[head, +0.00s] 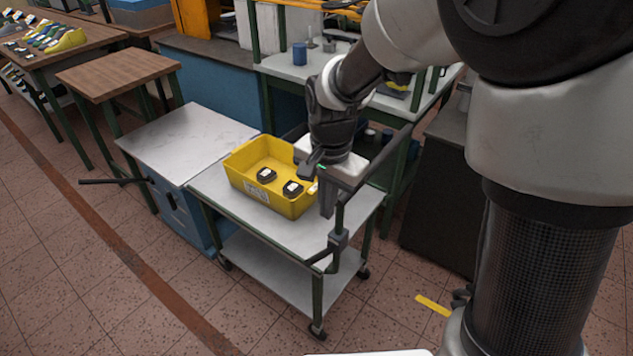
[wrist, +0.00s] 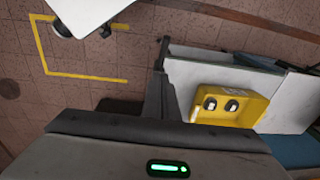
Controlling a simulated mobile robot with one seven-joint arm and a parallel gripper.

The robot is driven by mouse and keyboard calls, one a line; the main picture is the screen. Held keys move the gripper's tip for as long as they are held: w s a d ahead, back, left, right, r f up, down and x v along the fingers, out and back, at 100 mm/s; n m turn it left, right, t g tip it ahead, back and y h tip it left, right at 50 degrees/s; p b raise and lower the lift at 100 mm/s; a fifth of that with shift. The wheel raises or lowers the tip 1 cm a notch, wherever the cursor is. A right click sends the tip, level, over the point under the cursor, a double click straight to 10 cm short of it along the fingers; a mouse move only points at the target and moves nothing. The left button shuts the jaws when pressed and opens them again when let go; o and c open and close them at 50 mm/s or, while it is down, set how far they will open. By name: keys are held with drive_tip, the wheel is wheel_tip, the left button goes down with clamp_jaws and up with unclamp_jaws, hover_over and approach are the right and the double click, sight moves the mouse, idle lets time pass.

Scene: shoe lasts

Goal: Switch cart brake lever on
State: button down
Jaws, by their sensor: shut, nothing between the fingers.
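The cart (head: 300,232) has a white top, green legs, a lower shelf and dark casters. A dark handle bar (head: 374,163) runs along its right end. A dark grey block with a short arm (head: 338,240), which looks like the brake lever, sits low on the handle's near post; its setting cannot be told. My gripper (head: 327,213) is shut and empty, pointing down just above the cart's right end, behind the near post. In the wrist view my gripper's fingers (wrist: 158,77) are together, close to a dark bar (wrist: 163,52) at the cart's edge; contact cannot be told.
A yellow bin (head: 250,192) with two dark items stands on the cart, close left of my gripper. A blue cabinet (head: 180,212) adjoins the cart's left; a dark cabinet (head: 435,205) stands to its right. Floor in front is clear, with yellow tape (head: 433,305).

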drive_tip(key=shift+s, duration=0.1)
drive_tip(key=b, duration=0.2)
hover_over(317, 256)
drive_tip(key=f, duration=1.2)
drive_tip(key=shift+s+d+f, duration=0.15)
drive_tip(key=shift+d+f, duration=0.1)
drive_tip(key=shift+s+a+f, duration=0.15)
drive_tip(key=shift+a+f, duration=0.1)
drive_tip(key=shift+f, duration=0.2)
drive_tip(key=shift+f, duration=0.1)
